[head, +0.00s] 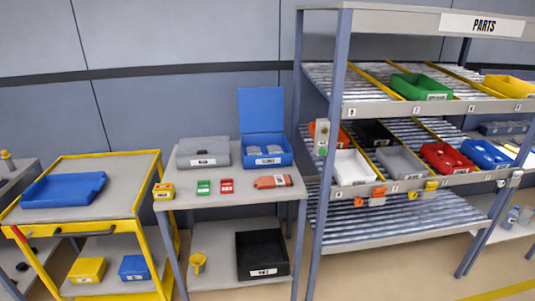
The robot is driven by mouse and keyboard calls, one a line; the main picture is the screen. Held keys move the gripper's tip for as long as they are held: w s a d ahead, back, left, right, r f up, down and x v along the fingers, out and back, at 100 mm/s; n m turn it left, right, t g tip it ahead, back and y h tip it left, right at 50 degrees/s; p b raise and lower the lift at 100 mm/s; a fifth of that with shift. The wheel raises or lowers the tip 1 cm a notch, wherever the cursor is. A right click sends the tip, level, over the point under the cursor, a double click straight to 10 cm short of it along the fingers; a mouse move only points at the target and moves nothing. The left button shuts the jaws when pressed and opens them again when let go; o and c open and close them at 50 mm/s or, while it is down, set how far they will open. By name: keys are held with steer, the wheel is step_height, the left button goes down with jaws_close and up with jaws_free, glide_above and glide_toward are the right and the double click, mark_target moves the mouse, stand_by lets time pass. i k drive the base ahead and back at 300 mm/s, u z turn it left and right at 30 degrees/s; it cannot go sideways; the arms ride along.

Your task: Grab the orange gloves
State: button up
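A flat orange-red item (272,182) with a small pale label lies at the right front of the middle grey table. It may be the orange gloves, but it is too small to tell. A small orange thing (378,194) hangs at the rack's middle shelf edge beside a yellow one (430,188); I cannot tell what these are. An open blue box (265,150) with its lid up stands behind the orange-red item and holds grey pieces; its label is unreadable. My gripper is not in view.
The middle table (225,205) also holds a grey case (203,152) and small yellow, green and red boxes. A black bin (262,255) stands on its lower shelf. A yellow cart (125,170) with a blue tray (62,190) is left. A parts rack (400,235) is right.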

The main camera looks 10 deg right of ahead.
mark_target(280, 181)
steer(key=i, duration=1.35)
